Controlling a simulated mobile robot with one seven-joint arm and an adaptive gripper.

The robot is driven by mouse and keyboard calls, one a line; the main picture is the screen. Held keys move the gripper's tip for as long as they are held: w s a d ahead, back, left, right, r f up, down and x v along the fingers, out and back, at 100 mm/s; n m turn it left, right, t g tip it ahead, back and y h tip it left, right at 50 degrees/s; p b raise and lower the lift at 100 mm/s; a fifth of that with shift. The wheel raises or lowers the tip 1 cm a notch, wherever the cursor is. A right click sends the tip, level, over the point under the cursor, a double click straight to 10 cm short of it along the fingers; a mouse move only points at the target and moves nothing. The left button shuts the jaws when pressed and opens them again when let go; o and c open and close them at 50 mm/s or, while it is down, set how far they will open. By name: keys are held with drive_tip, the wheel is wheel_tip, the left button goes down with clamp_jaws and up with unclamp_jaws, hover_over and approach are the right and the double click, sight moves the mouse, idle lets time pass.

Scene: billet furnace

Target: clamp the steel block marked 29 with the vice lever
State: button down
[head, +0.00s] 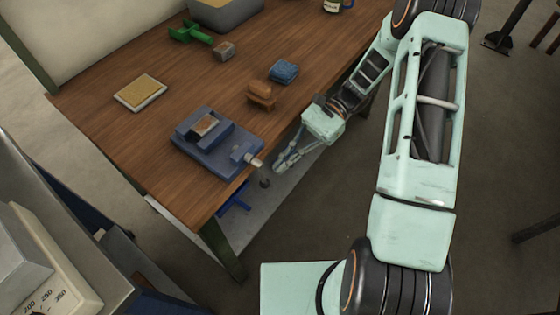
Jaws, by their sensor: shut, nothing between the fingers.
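The blue vice (186,147) sits on the wooden bench near its front edge. A steel block (205,125) with a rusty brown top lies in the vice; any number on it is too small to read. The vice's pale screw end (252,160) sticks out past the bench edge. A dark knob (264,183), seemingly the lever's end, hangs below it. My gripper (281,167) is shut and empty, just right of the screw end and knob, off the bench edge. I cannot tell whether it touches the lever.
On the bench (140,135) are a second small block (223,51), a wooden brush (262,94), a folded blue cloth (284,71), a tan pad (140,92), a green object (190,33) and a grey bin (226,16). A machine with a dial (45,290) stands lower left.

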drive_tip(key=w+d+b, duration=0.1)
drive_tip(key=w+d, duration=0.6)
drive_tip(key=d, duration=0.1)
drive_tip(key=shift+d+r, duration=0.15)
drive_tip(key=shift+r, duration=0.2)
drive_tip(key=shift+w, duration=0.15)
